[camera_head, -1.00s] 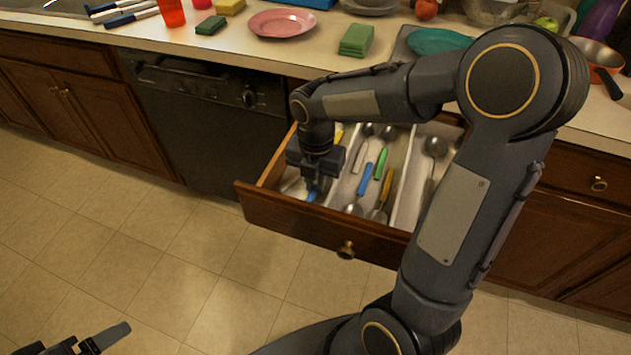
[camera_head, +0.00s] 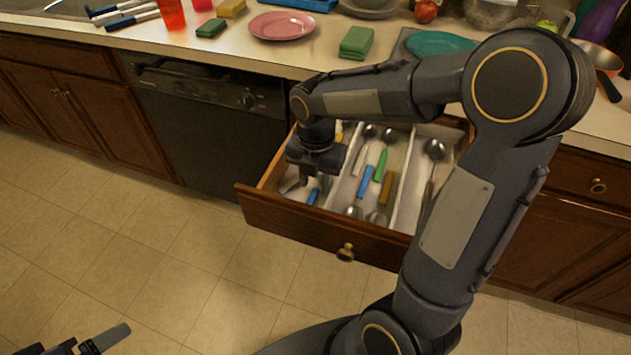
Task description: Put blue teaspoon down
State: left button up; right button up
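My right gripper (camera_head: 315,183) is over the left compartment of the open drawer (camera_head: 290,228), pointing down. Its two fingers are apart, with a gap between them. A blue-handled piece (camera_head: 313,197), probably the blue teaspoon, lies in that compartment just below the fingertips; the gripper partly hides it. Another blue handle (camera_head: 365,181) lies in the middle compartment, beside green and brown-yellow handled cutlery. Only part of my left gripper (camera_head: 100,341) shows at the bottom left, over the floor, away from the drawer.
The right compartment holds a metal spoon (camera_head: 433,150). The counter above carries a pink plate (camera_head: 282,25), green sponges (camera_head: 356,42), a teal plate (camera_head: 440,43) and a pan (camera_head: 597,58). The dishwasher (camera_head: 210,125) is left of the drawer. The floor in front is clear.

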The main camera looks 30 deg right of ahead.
aim_at(316, 190)
notch_tip(316, 190, up, 11)
jog(key=p, duration=0.2)
jog(key=shift+f, duration=0.1)
dwell(0.4)
